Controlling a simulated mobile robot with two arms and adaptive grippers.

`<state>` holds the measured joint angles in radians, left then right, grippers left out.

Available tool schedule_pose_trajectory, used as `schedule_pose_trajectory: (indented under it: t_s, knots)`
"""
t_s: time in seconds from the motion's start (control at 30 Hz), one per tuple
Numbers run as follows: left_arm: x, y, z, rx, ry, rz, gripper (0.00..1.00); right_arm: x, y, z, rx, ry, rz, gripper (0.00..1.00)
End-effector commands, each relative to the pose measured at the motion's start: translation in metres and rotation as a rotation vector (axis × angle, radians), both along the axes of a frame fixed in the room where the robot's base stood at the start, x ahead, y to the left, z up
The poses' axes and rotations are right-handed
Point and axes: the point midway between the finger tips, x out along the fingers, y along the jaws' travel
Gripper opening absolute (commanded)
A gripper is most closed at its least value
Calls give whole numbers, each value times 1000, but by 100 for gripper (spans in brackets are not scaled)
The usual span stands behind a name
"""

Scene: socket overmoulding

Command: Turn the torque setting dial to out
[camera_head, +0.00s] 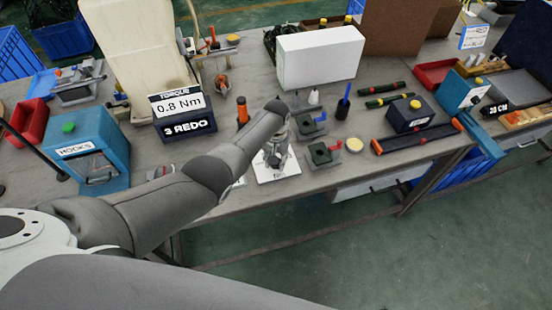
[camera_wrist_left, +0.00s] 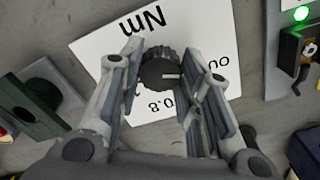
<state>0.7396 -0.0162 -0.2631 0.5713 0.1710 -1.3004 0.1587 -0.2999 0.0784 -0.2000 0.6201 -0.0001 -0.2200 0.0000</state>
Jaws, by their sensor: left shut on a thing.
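The torque dial (camera_wrist_left: 160,72) is a dark ribbed knob on a white plate (camera_wrist_left: 98,52) printed with "Nm", "0.8" and a partly covered "ou". My left gripper (camera_wrist_left: 162,78) is shut on the dial, with a finger on each side. The dial's white mark points to the right in the left wrist view, towards the side with "ou". Fingers hide some print. In the head view my left gripper (camera_head: 275,152) is over the white plate (camera_head: 283,171). A display (camera_head: 180,105) reads "TORQUE 0.8 Nm", with "3 REDO" below. My right gripper is not in view.
Two small grey fixtures with dark green blocks (camera_head: 320,154) stand just right of the plate. A white box (camera_head: 320,57) stands behind. A blue HOOKS box (camera_head: 90,155) is left.

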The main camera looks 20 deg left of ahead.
Motion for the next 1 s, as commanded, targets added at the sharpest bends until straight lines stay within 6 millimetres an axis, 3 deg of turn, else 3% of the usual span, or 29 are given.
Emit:
schedule_pose_trajectory:
  t_s: [0.53, 0.57, 0.7, 1.0]
  knots:
    - [2, 0, 1, 0, -5, 22, 9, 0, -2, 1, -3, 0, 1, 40]
    - [2, 0, 1, 0, -5, 22, 36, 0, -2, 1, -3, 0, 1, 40]
    - [1, 0, 1, 0, -3, 22, 54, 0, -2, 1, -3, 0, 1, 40]
    - [1, 0, 0, 0, -1, 22, 55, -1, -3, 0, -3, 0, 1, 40]
